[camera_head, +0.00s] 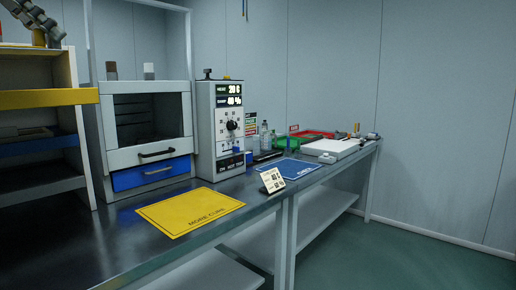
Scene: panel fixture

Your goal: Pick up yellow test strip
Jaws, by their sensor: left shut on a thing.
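My left gripper (50,36) is at the upper left, low over the top of the yellow-edged shelf rack. It is shut on a small yellowish piece (38,38), which looks like the yellow test strip. Most of that piece is hidden by the fingers, and its full shape is too small to tell. My right gripper is not in view.
The rack's yellow front edge (45,98) lies just below the gripper. A grey cabinet with a blue drawer (150,174) stands to its right, then a panel unit (220,150). A yellow mat (190,208) and blue mat (290,169) lie on the dark bench.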

